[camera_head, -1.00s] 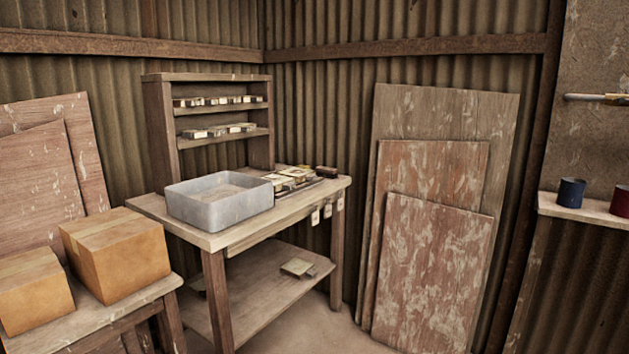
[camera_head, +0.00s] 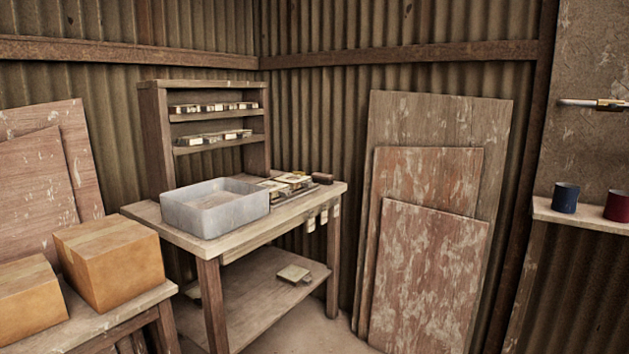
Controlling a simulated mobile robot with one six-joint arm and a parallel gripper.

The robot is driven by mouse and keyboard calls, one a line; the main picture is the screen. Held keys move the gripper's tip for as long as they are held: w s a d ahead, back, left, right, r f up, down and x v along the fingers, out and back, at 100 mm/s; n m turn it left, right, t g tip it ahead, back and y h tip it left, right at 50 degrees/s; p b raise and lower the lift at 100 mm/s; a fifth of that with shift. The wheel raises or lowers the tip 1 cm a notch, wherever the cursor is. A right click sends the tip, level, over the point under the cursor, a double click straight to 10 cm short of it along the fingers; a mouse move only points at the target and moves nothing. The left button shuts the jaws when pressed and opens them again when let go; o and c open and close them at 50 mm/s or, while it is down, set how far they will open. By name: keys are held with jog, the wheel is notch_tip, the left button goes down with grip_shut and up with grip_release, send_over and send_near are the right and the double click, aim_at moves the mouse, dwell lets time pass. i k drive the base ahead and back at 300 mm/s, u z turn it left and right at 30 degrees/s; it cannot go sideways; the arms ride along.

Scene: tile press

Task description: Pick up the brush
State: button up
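No brush can be made out for certain. A small dark brown block (camera_head: 322,178) lies at the right back end of the wooden workbench (camera_head: 150,214); it is too small to tell what it is. A pale rod with a brass-brown part (camera_head: 605,105) is at the wall on the far right, cut by the picture's edge; I cannot tell what it is either. My gripper is not in view.
A grey metal basin (camera_head: 215,218) and several small tiles (camera_head: 285,185) are on the workbench. A tile rack (camera_head: 158,130) stands behind. Cardboard boxes (camera_head: 110,265) are at left. Boards (camera_head: 425,290) lean at the wall. A blue cup (camera_head: 566,198) and red cup (camera_head: 617,205) stand on a shelf (camera_head: 580,217).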

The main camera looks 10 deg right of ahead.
aim_at(321, 178)
jog(key=z, duration=0.75)
jog(key=i, duration=2.35)
jog(key=u, duration=0.3)
